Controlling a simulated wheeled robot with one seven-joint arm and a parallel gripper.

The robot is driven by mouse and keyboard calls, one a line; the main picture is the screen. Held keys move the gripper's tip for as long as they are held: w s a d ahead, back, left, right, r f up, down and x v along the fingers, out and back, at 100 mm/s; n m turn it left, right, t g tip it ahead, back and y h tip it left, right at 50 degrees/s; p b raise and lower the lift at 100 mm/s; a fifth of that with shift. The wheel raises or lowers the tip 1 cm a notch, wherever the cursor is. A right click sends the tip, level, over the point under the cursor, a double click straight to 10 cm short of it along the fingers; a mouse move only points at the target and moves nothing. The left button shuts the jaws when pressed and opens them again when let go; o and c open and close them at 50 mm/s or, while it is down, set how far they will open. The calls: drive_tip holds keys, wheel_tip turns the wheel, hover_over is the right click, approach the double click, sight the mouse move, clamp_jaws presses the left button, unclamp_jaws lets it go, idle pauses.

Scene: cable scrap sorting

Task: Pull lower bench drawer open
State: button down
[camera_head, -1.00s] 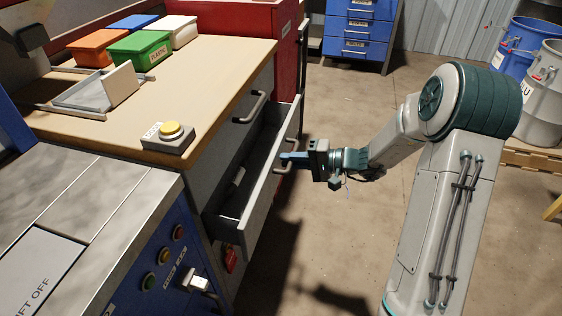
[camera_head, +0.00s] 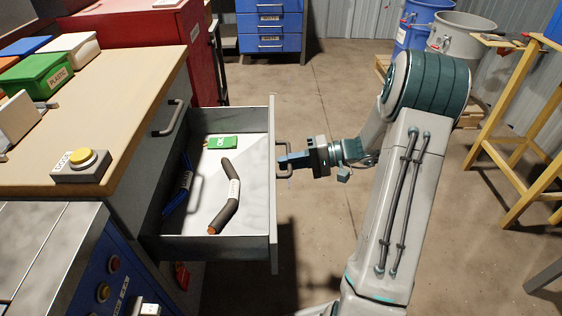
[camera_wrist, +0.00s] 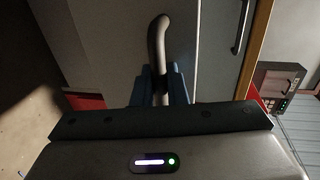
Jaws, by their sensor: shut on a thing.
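The lower bench drawer (camera_head: 272,222) stands far out from the bench in the head view. Inside it lie a bent dark cable piece (camera_head: 226,196) with a white label and a copper end, a green labelled item (camera_head: 221,142) and a blue item (camera_head: 179,187) at the bench side. My gripper (camera_head: 288,160) is at the drawer front, shut on the drawer handle (camera_wrist: 158,42). In the wrist view the blue fingers of my gripper (camera_wrist: 160,84) close around the curved bar. The upper drawer handle (camera_head: 169,118) is above, on a closed front.
On the bench top (camera_head: 130,88) are a button box (camera_head: 82,165) with a yellow button and several coloured bins, including a green one (camera_head: 38,80). A red cabinet (camera_head: 190,45) stands behind. A yellow frame (camera_head: 520,135) stands right.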

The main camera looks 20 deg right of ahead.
idle(0.3)
drive_tip(key=c, duration=1.8)
unclamp_jaws()
drive_tip(key=shift+d, duration=0.1)
drive_tip(key=p+v, duration=0.4)
drive_tip(key=v, duration=0.9)
drive_tip(key=shift+s+d+r, duration=0.1)
drive_tip(key=shift+s+d, duration=0.05)
drive_tip(key=shift+d, duration=0.2)
drive_tip(key=s+a+r+n+g+h+p, duration=0.1)
drive_tip(key=s+a+r+g+h+p, duration=0.25)
drive_tip(key=a+r+p, duration=0.55)
drive_tip(key=s+a+r+g+h+p, duration=0.2)
drive_tip(key=s+a+r+h+p, duration=0.2)
drive_tip(key=r+p, duration=0.55)
drive_tip(key=s+a+r+t+h+p, duration=0.1)
drive_tip(key=s+r+h+p, duration=0.1)
drive_tip(key=r, duration=0.5)
drive_tip(key=s+a+r+n+t+h+p, duration=0.1)
drive_tip(key=s+r+t+h+p, duration=0.1)
drive_tip(key=r+p, duration=0.4)
drive_tip(key=s+a+r+t+h+p, duration=0.1)
drive_tip(key=s+a+r+h+p, duration=0.1)
drive_tip(key=s+r+p, duration=0.3)
drive_tip(key=shift+s+r+n+t+h, duration=0.2)
drive_tip(key=shift+r+h, duration=0.25)
drive_tip(key=shift+r, duration=0.45)
drive_tip(key=shift+s+r+n+t+h, duration=0.15)
drive_tip(key=shift+r+h, duration=0.25)
drive_tip(key=shift+r, duration=0.55)
